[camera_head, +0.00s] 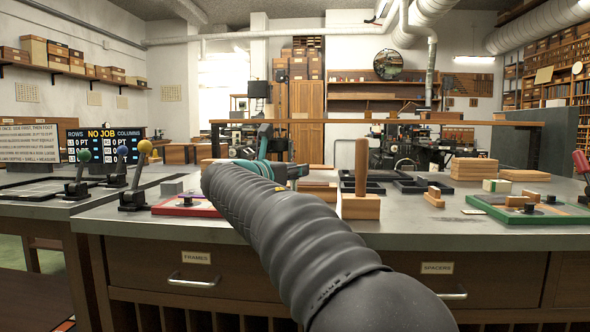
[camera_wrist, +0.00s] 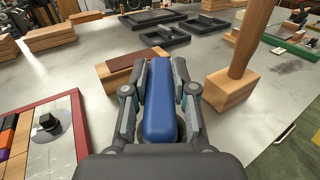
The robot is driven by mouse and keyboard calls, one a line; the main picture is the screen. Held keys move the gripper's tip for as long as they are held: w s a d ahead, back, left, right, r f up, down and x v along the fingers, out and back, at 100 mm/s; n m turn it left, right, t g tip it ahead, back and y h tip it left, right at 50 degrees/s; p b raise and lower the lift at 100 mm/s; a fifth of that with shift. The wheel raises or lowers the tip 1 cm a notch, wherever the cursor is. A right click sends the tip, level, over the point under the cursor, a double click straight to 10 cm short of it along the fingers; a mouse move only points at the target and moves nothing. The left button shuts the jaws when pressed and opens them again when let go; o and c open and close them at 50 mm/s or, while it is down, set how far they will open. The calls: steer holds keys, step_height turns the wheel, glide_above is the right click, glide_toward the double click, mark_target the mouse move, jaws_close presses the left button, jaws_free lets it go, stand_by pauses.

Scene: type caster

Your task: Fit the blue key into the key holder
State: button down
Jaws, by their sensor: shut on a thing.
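My gripper (camera_wrist: 160,72) is shut on the blue key (camera_wrist: 158,100), a long rounded blue bar lying lengthwise between the fingers in the wrist view. In the head view my gripper (camera_head: 268,160) is beyond my arm, above the bench, and I cannot make out the key there. A light wooden block with a dark brown strip on top (camera_wrist: 112,82) lies just beyond and left of the fingers. I cannot tell whether it is the key holder. A dark round part shows partly beneath the key; the rest of it is hidden.
A wooden block with an upright handle (camera_wrist: 228,92) stands close on the right. A red-edged tray (camera_wrist: 78,115) with a black knob is near left. Black frames (camera_wrist: 155,42) and stacked boards (camera_wrist: 50,38) lie farther back. The right foreground bench is clear.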

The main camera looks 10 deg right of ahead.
steer(key=shift+f, duration=0.2)
steer(key=c, duration=0.9)
jaws_free()
steer(key=shift+o, duration=0.2)
steer(key=v, duration=1.2)
steer(key=shift+r, duration=0.1)
